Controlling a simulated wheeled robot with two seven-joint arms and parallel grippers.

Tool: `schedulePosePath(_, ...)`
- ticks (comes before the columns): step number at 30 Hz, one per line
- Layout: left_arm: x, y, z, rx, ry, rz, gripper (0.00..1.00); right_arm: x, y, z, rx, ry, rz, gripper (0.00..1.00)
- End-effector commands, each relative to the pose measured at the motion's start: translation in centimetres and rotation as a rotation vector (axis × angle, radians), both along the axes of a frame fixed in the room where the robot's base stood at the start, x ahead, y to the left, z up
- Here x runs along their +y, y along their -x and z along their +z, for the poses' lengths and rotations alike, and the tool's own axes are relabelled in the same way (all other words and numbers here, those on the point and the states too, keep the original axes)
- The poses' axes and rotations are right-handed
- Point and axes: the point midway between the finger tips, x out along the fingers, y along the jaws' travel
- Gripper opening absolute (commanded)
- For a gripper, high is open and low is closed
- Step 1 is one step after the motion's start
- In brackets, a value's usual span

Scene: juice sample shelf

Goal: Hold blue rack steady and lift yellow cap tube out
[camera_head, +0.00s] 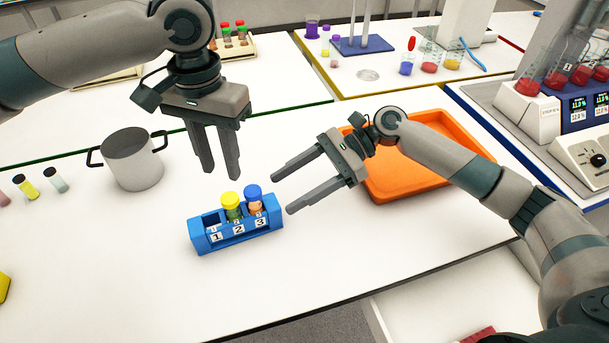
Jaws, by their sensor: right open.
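The blue rack (240,239) stands on the white table with slots labelled 1, 2 and 3. The yellow cap tube (231,201) stands upright in slot 2, its lower part hidden by the rack. A blue cap tube (254,194) with orange contents stands in slot 3; slot 1 looks empty. My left gripper (221,177) points down, its fingers apart and empty, above and behind the rack, close to the yellow cap in the picture. My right gripper (282,193) is open and empty, its fingers pointing left toward the rack's right end, apart from it.
A grey pot (133,162) stands left of the rack. An orange tray (395,188) lies behind my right forearm. Small vials (27,187) are at the far left. A rack of tubes (226,36) and beakers (430,60) stand farther back. The table in front of the rack is clear.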

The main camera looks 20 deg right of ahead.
Motion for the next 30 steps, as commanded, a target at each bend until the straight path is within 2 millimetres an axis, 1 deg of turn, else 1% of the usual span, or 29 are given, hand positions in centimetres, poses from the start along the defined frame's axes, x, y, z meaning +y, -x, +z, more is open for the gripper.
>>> schedulePosePath(1, 0.0, 0.0, 0.0, 0.0, 0.0, 0.0, 0.31, 0.9, 0.1, -0.3, -0.001, -0.001, 0.004, 0.62)
schedulePosePath(6, 0.0, 0.0, 0.0, 0.0, 0.0, 0.0, 0.31, 3.5, 0.4, -1.4, 0.0, -0.002, 0.004, 0.62)
schedulePosePath(15, 0.0, 0.0, 0.0, 0.0, 0.0, 0.0, 0.31, 7.9, 0.8, -3.2, 0.0, -0.001, 0.002, 0.62)
schedulePosePath(18, 0.0, 0.0, 0.0, 0.0, 0.0, 0.0, 0.31, 9.1, 0.9, -3.7, 0.001, -0.001, 0.002, 0.62)
schedulePosePath(24, 0.0, 0.0, 0.0, 0.0, 0.0, 0.0, 0.31, 10.6, 1.1, -4.4, 0.0, 0.0, 0.0, 0.62)
schedulePosePath(30, 0.0, 0.0, 0.0, 0.0, 0.0, 0.0, 0.31, 11.0, 1.1, -4.6, 0.0, 0.0, 0.0, 0.62)
